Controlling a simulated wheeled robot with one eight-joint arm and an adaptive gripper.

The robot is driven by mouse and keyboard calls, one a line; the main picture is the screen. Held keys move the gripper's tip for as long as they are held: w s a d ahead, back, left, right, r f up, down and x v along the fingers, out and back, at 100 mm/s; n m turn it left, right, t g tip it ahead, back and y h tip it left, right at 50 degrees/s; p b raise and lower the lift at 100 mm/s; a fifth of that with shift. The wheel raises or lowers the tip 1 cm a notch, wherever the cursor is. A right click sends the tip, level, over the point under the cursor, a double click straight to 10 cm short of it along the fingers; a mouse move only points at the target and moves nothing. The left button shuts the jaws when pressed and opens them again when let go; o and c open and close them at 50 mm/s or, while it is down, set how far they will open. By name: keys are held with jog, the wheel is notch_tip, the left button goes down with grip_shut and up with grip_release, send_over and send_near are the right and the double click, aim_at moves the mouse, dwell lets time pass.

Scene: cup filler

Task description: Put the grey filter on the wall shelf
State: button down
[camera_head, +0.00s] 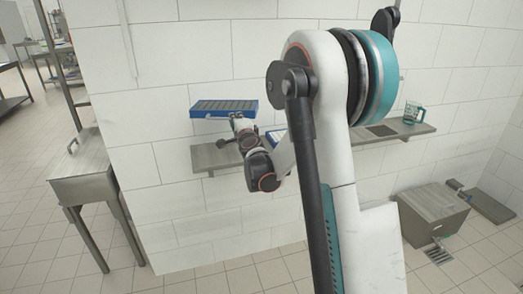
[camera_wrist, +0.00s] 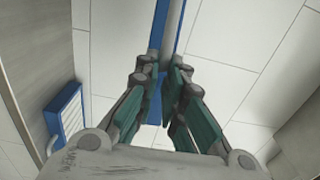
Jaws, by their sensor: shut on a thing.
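The grey filter (camera_head: 224,105) is a flat panel with a grey slatted face and a blue frame. My gripper (camera_head: 238,117) is shut on its near edge and holds it level above the left part of the wall shelf (camera_head: 207,158), clear of the board. In the wrist view, my gripper's fingertips (camera_wrist: 161,75) close on the blue edge of the filter (camera_wrist: 171,30), seen edge-on. The shelf (camera_wrist: 30,60) runs along the left of that view.
A second blue-framed panel (camera_wrist: 66,115) with a handle is on the shelf, partly hidden by my arm in the head view. A clear cup with teal parts (camera_head: 413,113) stands at the shelf's right. A grey box (camera_head: 432,210) is on the floor; a metal table (camera_head: 82,165) stands left.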

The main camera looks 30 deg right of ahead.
notch_tip(320, 180, down, 20)
jog(key=b, duration=0.7)
jog(key=shift+d, duration=0.15)
jog(key=c, duration=1.7)
grip_release()
